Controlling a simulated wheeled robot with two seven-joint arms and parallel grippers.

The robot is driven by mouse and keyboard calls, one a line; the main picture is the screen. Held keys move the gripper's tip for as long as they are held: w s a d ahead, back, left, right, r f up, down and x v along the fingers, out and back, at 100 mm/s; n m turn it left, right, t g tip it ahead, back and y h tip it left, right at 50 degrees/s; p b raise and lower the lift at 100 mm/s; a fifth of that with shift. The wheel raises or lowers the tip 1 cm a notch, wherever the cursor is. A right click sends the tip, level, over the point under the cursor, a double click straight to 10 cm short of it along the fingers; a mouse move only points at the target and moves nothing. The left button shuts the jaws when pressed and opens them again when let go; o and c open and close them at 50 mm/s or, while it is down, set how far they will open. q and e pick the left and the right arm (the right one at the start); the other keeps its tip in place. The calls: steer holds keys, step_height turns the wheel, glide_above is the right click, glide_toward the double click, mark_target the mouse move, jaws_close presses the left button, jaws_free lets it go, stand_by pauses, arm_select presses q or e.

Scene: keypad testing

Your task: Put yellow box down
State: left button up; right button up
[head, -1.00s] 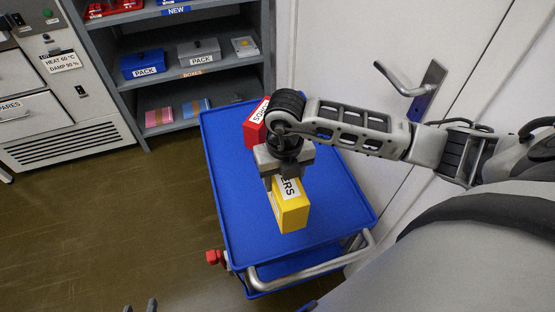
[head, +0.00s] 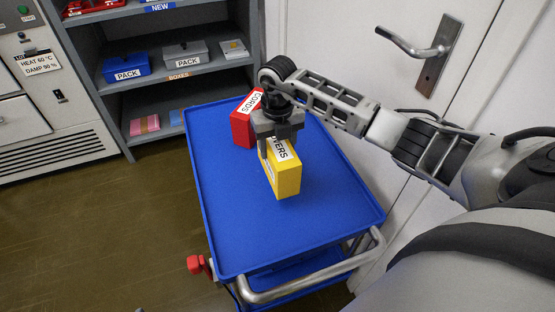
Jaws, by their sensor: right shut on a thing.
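The yellow box (head: 285,179) with a white label is in the middle of the head view, over the blue cart top (head: 230,220). My right gripper (head: 273,150) points down and is shut on the upper part of the yellow box. The box is upright; I cannot tell whether its underside touches the cart top. The red box (head: 241,129), labelled CORDS, stands on the cart just behind and left of my gripper. My left gripper does not show.
The near part of the cart top is bare. A metal push handle (head: 310,281) is at its front, with a red knob (head: 196,264) at left. Grey shelves (head: 90,73) stand behind, and a white door with a metal handle (head: 405,47) is at right.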

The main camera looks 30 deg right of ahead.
step_height(320, 180, down, 3)
steer(key=shift+f+b, duration=0.2)
steer(key=shift+b, duration=0.8)
steer(key=shift+r, duration=0.15)
steer(key=o, duration=1.5)
steer(key=shift+c, duration=0.2)
